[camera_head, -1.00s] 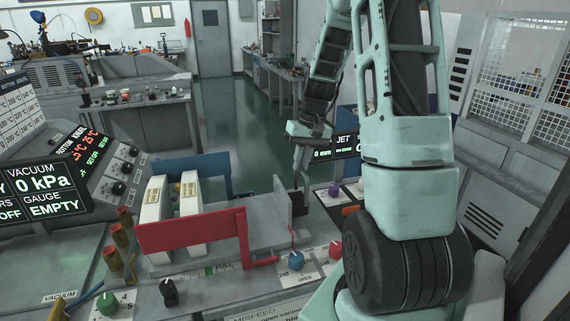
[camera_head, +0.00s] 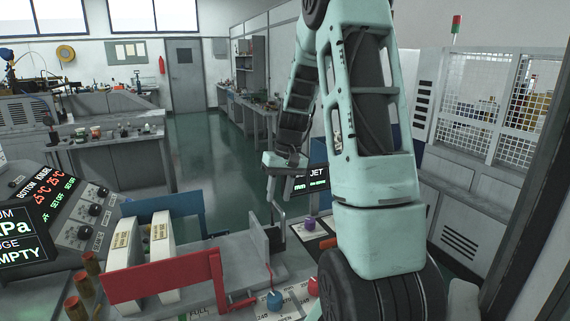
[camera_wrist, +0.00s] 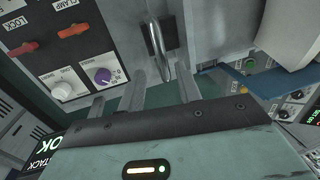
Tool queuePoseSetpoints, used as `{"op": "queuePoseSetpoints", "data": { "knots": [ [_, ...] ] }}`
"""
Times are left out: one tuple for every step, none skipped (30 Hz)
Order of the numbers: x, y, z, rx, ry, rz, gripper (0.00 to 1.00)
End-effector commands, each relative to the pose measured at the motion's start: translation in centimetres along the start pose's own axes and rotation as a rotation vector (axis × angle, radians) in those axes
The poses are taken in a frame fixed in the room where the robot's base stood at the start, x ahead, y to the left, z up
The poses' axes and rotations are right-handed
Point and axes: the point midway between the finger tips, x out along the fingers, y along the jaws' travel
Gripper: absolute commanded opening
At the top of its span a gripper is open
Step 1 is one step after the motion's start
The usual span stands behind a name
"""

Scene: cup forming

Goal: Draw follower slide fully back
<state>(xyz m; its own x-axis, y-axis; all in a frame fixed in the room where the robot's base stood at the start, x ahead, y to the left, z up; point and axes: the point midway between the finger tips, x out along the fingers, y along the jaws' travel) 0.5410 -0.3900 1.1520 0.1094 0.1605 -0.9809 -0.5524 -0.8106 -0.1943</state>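The follower slide shows in the head view as an upright grey plate (camera_head: 260,236) at the right end of the feed trough, with a dark block on its right face. White packs (camera_head: 158,252) stand further left in the trough, apart from the plate. In the wrist view, a bright metal handle (camera_wrist: 158,48) rises from a dark mount. My gripper (camera_wrist: 160,82) reaches towards it, its pale fingers apart on either side of the handle's lower end. I cannot tell whether they touch it. In the head view my gripper (camera_head: 277,208) is small, just above the dark block.
A red rail (camera_head: 165,278) runs along the trough's front and a blue panel (camera_head: 165,213) behind it. Blue (camera_head: 274,300) and purple (camera_head: 309,225) knobs sit nearby. The wrist view shows orange-red levers (camera_wrist: 73,30) left of the handle. Green floor is clear beyond.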

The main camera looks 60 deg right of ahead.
Motion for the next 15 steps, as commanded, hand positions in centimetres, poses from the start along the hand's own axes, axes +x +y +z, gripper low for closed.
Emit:
{"op": "queuePoseSetpoints", "data": {
  "knots": [
    [-0.8,0.0,-0.1,-0.001,0.005,0.001,0.34],
    [-1.3,0.0,-0.1,-0.001,0.007,0.002,0.34],
    [-2.1,0.0,-0.1,-0.001,0.007,0.002,0.34],
    [-2.8,0.0,-0.1,-0.001,0.008,0.002,0.34],
    [-3.5,0.1,-0.1,-0.001,0.008,0.002,0.34],
    [-4.5,0.1,-0.1,-0.001,0.009,0.002,0.34],
    [-5.2,0.1,-0.1,-0.001,0.008,0.002,0.34],
    [-5.9,0.1,-0.1,-0.001,0.008,0.002,0.34],
    [-6.8,0.1,-0.1,-0.001,0.008,0.003,0.34],
    [-7.6,0.1,-0.1,-0.001,0.008,0.003,0.34],
    [-8.3,0.1,-0.1,0.0,0.008,0.003,0.34],
    [-9.2,0.1,-0.1,0.0,0.009,0.003,0.34],
    [-9.9,0.1,-0.1,0.0,0.008,0.003,0.34],
    [-10.6,0.1,-0.1,0.0,0.007,0.003,0.34],
    [-11.4,0.1,-0.1,0.0,0.006,0.003,0.34]
  ]
}}
